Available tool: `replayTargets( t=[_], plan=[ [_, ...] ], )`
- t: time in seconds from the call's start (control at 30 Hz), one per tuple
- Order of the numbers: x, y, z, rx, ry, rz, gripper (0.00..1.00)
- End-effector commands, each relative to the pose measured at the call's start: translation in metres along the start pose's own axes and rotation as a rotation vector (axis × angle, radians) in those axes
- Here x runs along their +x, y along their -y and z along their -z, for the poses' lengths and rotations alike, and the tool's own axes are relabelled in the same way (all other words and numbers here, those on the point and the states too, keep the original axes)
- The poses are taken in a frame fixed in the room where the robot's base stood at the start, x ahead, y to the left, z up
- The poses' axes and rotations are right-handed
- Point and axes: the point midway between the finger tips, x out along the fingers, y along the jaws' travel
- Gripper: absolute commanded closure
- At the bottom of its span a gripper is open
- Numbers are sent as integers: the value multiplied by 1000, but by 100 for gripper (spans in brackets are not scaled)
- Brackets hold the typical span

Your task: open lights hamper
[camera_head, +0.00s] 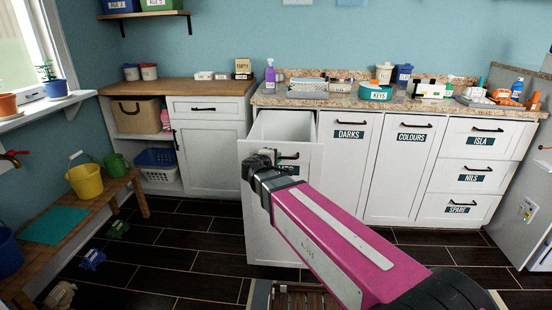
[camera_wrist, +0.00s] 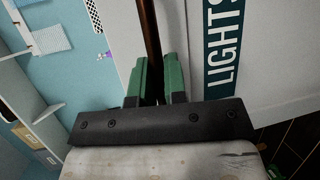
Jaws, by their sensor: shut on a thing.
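The lights hamper (camera_head: 258,215) is a tall white pull-out front left of the hamper marked DARKS. It is pulled out from the counter, and its open top shows a pale inside. My arm hides part of its front and most of its label. The LIGHTS label (camera_wrist: 219,50) shows sideways in the wrist view. My gripper (camera_head: 268,158) is at the upper front of the hamper. In the wrist view its green fingers (camera_wrist: 160,82) are shut on the dark bar handle (camera_wrist: 151,40), one on each side.
The DARKS (camera_head: 345,165) and COLOURS (camera_head: 404,170) fronts are shut to the right. A bench (camera_head: 85,225) with a yellow bucket (camera_head: 86,182) stands at the left. Dark floor (camera_head: 190,235) is clear between bench and hamper. Small items lie on the floor near the bench.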

Motion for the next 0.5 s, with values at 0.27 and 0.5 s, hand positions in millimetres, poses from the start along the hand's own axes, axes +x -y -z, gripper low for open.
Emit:
replayTargets(
  t=[0.27,0.5],
  plan=[
    [0,1,0,1,-1,2,65],
    [0,0,0,0,0,1,62]
  ],
)
